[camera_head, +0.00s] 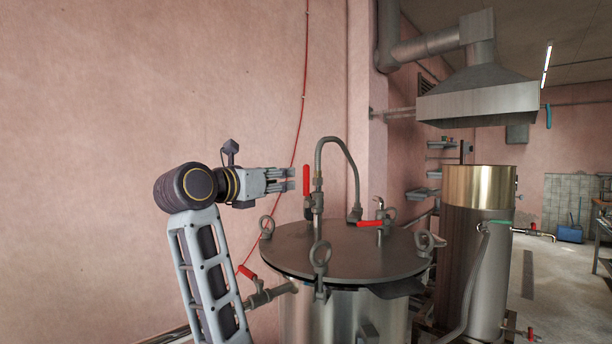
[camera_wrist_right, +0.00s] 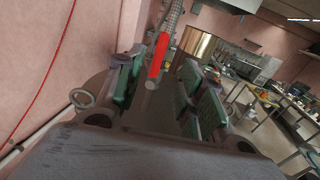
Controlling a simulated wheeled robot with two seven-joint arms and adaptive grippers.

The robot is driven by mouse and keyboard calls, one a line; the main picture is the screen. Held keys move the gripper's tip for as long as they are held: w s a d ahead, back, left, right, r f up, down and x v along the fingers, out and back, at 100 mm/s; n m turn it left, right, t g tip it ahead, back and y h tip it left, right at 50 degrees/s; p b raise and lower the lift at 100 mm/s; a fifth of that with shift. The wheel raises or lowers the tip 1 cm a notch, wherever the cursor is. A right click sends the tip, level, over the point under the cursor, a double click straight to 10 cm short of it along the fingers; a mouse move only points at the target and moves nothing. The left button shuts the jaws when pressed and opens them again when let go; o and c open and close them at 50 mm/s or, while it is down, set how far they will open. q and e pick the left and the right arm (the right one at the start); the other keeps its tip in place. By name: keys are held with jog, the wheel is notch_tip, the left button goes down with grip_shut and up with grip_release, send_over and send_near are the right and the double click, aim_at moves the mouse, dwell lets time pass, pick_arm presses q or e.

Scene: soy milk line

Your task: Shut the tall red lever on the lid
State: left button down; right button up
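The tall red lever (camera_head: 306,180) stands upright on a pipe fitting on the round metal lid (camera_head: 345,252). My right gripper (camera_head: 291,180) is just left of the lever in the head view, its fingers pointing at it. In the right wrist view the red lever (camera_wrist_right: 158,58) shows in the gap between the green-padded fingers (camera_wrist_right: 160,92). The fingers are apart, and I see no contact with the lever. Part of the lid is hidden behind the fingers there. My left gripper is not in view.
A curved hose (camera_head: 340,141) arches beside the tall lever. A second red lever (camera_head: 370,224) lies flat on the lid's right side. Ring clamps (camera_head: 321,254) stand around the lid's rim. A low red-handled valve (camera_head: 247,272) is at front left. Another tank (camera_head: 474,255) stands at right.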

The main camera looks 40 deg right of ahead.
aim_at(304, 176)
jog(key=shift+p+x, duration=1.8)
jog(key=shift+x, duration=4.3)
jog(key=shift+c, duration=0.5)
grip_shut()
